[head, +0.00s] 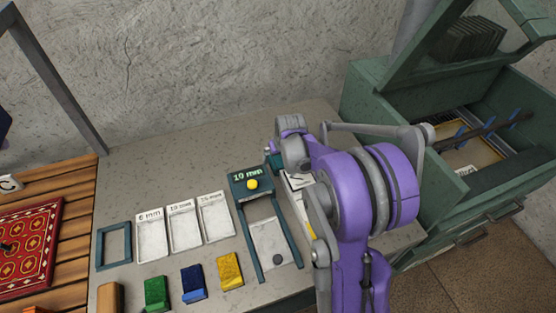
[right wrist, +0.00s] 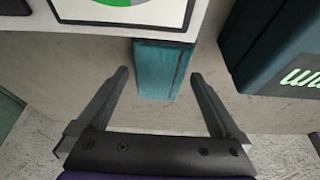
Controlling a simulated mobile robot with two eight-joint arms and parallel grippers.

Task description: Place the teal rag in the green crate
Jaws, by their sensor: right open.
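The teal rag (right wrist: 160,70) shows in the right wrist view as a folded block on the pale table top, against the underside of a white-edged card in the picture. In the head view my purple right arm (head: 365,190) hides the fingers and most of that area. My left gripper is not in view.
A green "10 mm" frame (head: 251,183) with a yellow knob stands left of my right arm. White trays (head: 184,228) and green, blue and yellow blocks (head: 230,271) lie further left. A dark lettered box (right wrist: 270,50) is close right of the fingers.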

